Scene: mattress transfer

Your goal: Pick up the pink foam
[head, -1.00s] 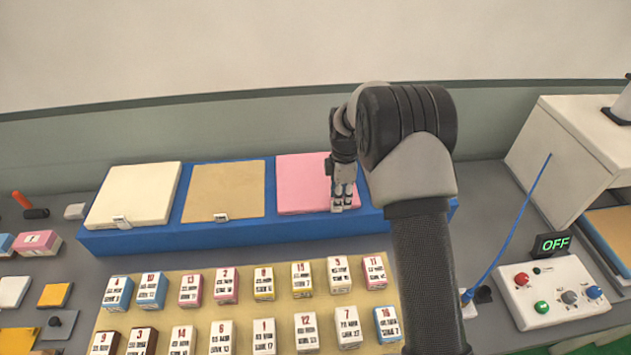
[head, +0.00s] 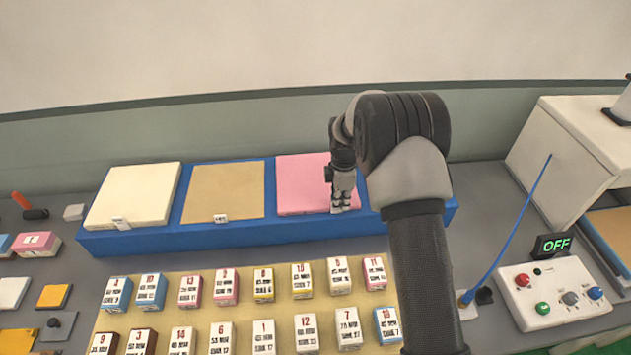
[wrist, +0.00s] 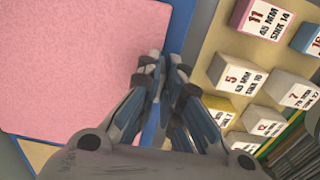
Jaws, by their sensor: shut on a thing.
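The pink foam (head: 298,185) is a flat square slab on the right part of the blue tray (head: 200,236) in the head view. It fills the left of the wrist view (wrist: 75,75). My gripper (head: 342,208) points down at the front edge of the foam, near its right corner. In the wrist view my gripper (wrist: 164,65) is shut on that edge. The fingers hide the exact contact. The foam looks flat in the tray.
A tan slab (head: 224,190) and a cream slab (head: 134,195) lie left of the pink foam. Several labelled blocks (head: 264,284) stand on a tan board in front.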

